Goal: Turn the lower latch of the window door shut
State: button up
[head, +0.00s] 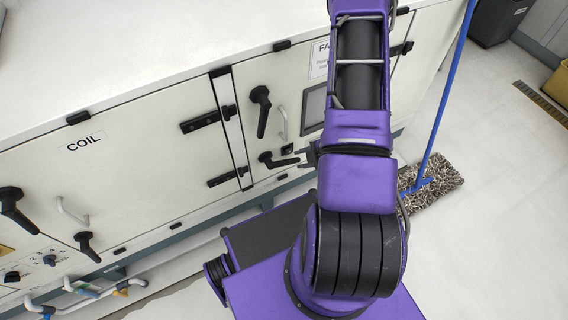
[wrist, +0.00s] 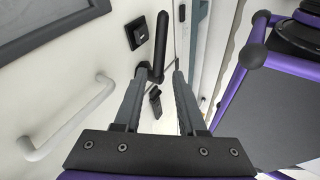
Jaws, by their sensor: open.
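The lower latch (head: 279,160) is a black lever on the white window door (head: 271,84). In the head view its lever lies roughly level, pointing right from its pivot. In the wrist view the lever (wrist: 161,42) stands up beyond the fingertips. My gripper (head: 307,155) is in front of the door at the lever's right end, partly hidden by my arm. In the wrist view my gripper (wrist: 160,75) is open, with the latch's pivot end appearing between or just beyond the fingertips. I cannot tell whether a finger touches it.
The upper latch (head: 261,110) hangs downward above. A white pull handle (head: 284,123) and a small square black lock (wrist: 139,32) are close by. The window (head: 313,107) is right of the handle. A blue-handled mop (head: 440,110) stands at the right, with open floor beyond.

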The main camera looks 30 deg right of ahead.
aim_at(285, 162)
jog(key=b+x, duration=0.1)
jog(key=x, duration=1.1)
jog(key=shift+b, duration=0.4)
jog(key=shift+r, duration=0.1)
jog(key=shift+c, duration=0.2)
grip_shut()
dwell(0.4)
